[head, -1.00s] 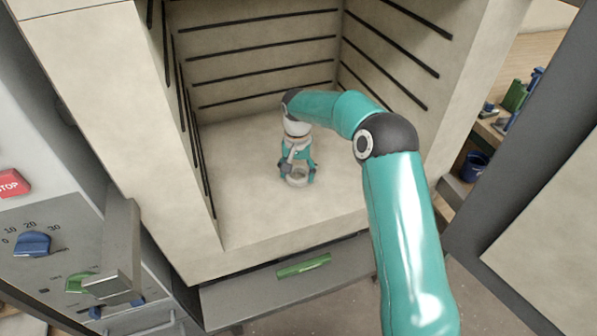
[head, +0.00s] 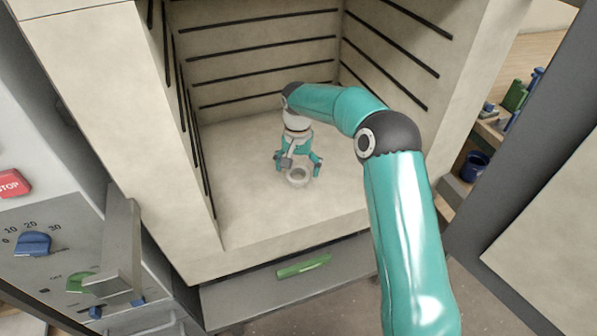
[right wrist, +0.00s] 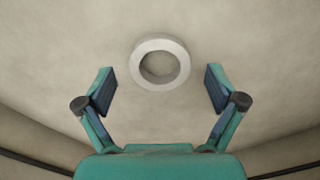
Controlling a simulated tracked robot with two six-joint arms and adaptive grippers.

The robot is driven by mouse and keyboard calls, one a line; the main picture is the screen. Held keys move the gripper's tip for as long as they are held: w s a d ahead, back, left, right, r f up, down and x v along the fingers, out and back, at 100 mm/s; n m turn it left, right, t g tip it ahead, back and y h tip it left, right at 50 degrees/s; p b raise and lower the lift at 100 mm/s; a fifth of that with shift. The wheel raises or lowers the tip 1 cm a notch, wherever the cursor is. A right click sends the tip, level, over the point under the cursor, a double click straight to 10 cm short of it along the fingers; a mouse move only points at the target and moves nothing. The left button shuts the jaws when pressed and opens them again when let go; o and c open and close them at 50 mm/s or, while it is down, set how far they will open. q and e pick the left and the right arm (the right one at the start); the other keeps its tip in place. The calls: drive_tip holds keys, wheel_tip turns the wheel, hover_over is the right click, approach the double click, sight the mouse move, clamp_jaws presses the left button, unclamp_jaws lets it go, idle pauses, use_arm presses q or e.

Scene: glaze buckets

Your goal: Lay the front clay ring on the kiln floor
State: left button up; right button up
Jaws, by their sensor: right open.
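The pale clay ring (head: 299,181) lies flat on the kiln floor (head: 255,215), near the middle of the chamber. In the right wrist view the ring (right wrist: 160,84) sits just ahead of the fingertips and centred between them, with its hole facing up at the camera. My right gripper (head: 298,166) is open, with its two fingers spread wide and clear of the ring on both sides. It also shows in the right wrist view (right wrist: 160,90), with nothing between its pads. My left gripper is not in view.
The kiln walls have dark element grooves (head: 265,45) on the back and sides. A green drawer handle (head: 303,266) is below the opening. The control panel with a blue knob (head: 33,243) is at left. A blue pot (head: 474,166) stands at right. Kiln floor around the ring is clear.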

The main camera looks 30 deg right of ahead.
wheel_tip(320, 180, up, 10)
drive_tip(key=shift+r+p, duration=0.25)
drive_tip(key=shift+p, duration=0.2)
idle(0.4)
